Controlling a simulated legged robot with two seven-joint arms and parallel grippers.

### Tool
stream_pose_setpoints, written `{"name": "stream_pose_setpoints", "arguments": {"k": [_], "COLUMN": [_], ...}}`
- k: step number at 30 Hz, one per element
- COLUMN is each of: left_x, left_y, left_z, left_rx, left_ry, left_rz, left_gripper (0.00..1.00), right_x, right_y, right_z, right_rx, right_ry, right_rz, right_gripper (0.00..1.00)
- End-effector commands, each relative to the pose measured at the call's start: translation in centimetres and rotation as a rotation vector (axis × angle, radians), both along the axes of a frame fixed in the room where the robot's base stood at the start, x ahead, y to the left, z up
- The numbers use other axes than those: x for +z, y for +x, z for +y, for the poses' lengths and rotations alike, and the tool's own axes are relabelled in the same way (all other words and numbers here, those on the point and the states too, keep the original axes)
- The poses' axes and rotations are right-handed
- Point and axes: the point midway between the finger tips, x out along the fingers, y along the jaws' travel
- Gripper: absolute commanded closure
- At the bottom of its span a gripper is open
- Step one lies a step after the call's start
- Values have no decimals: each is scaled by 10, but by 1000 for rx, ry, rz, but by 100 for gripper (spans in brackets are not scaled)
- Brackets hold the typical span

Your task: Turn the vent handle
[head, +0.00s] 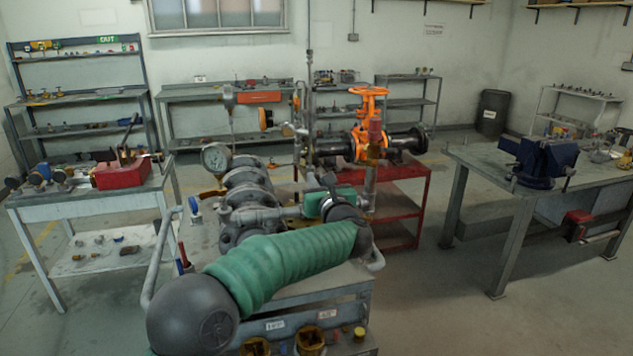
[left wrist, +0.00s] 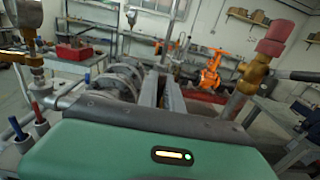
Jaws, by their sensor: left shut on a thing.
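My left arm comes in from the lower left in the head view, with a green sleeve. My left gripper (head: 314,182) is at the middle of the pipework, beside the thin vertical pipe (head: 310,95). In the left wrist view its two grey fingers (left wrist: 166,78) reach forward and are close together, shut on a small part at their tips. This appears to be the vent handle, but the fingers largely hide it. A brass valve with a red top (head: 375,132) stands to the right; it also shows in the left wrist view (left wrist: 277,40). My right gripper is not in view.
Flanged grey pipework (head: 245,185) with a round gauge (head: 215,157) lies left of the gripper. An orange gate valve (head: 368,105) on a black pipe stands behind. Workbenches stand left (head: 85,203) and right (head: 525,190). Floor between the pipe stand and right bench is clear.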

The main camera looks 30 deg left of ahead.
Motion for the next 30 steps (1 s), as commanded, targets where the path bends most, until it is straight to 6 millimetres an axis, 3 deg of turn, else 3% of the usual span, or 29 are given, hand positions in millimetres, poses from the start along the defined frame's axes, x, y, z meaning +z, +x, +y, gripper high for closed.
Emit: {"name": "stream_pose_setpoints", "arguments": {"k": [14, 30], "left_x": [-1, -1], "left_y": [1, 4], "left_z": [0, -3], "left_rx": [0, -2], "left_ry": [37, 319], "left_rz": [44, 367], "left_gripper": [100, 100], "right_x": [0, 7], "right_y": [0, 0], "right_z": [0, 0], "right_rx": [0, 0], "right_ry": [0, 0], "right_rz": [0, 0], "right_gripper": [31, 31]}}
